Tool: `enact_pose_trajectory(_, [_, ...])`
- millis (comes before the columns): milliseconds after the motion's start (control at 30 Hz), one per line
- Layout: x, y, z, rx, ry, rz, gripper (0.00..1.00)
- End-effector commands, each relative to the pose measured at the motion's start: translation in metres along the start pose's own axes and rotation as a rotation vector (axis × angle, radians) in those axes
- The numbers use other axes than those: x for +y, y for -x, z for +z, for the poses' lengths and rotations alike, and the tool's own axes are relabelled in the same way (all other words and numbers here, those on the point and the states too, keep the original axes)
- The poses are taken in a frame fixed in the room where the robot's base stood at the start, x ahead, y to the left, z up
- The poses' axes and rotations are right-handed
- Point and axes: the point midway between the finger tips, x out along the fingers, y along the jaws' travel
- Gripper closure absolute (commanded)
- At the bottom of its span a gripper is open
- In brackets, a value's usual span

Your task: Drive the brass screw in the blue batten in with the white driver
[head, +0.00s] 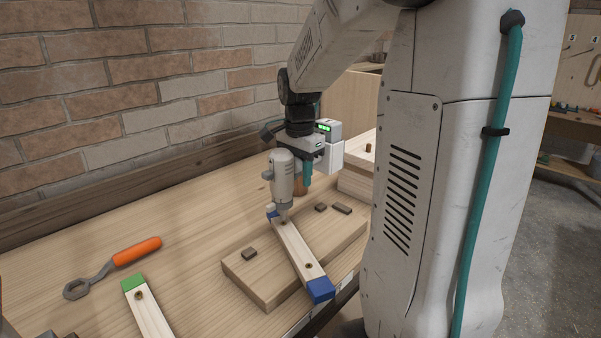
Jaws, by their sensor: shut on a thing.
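My gripper (290,160) is shut on the white driver (283,179), which it holds upright with its nose down. The blue batten (297,249), pale wood with blue ends, lies at a slant on a thick wooden board. The driver's nose is over the batten's far part, at or just above a small brass-coloured spot (284,222). I cannot tell whether the two touch. A second dark brass spot (308,266) shows near the batten's near blue end. How far either stands out of the wood is too small to tell.
The wooden board (250,277) rests on the bench and bears several small brown blocks. A green-ended batten (147,308) lies at the front left, near an orange-handled wrench (113,265). A brick wall (120,95) stands behind. The bench's left middle is clear.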

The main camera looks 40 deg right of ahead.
Motion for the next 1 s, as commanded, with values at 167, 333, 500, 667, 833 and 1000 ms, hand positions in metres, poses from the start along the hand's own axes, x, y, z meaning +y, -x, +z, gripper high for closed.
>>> enact_pose_trajectory(167, [-0.001,0.000,0.000,0.001,0.000,-0.002,1.00])
enact_pose_trajectory(333, [-0.001,-0.004,0.000,0.001,0.000,-0.002,1.00])
enact_pose_trajectory(500, [0.000,-0.009,0.000,0.001,0.000,-0.001,1.00])
enact_pose_trajectory(667, [0.000,-0.012,0.000,0.001,0.000,-0.002,1.00])
enact_pose_trajectory(833, [-0.001,-0.012,0.000,0.001,0.000,-0.002,1.00])
enact_pose_trajectory(1000, [-0.001,-0.014,0.000,0.001,0.000,-0.002,1.00])
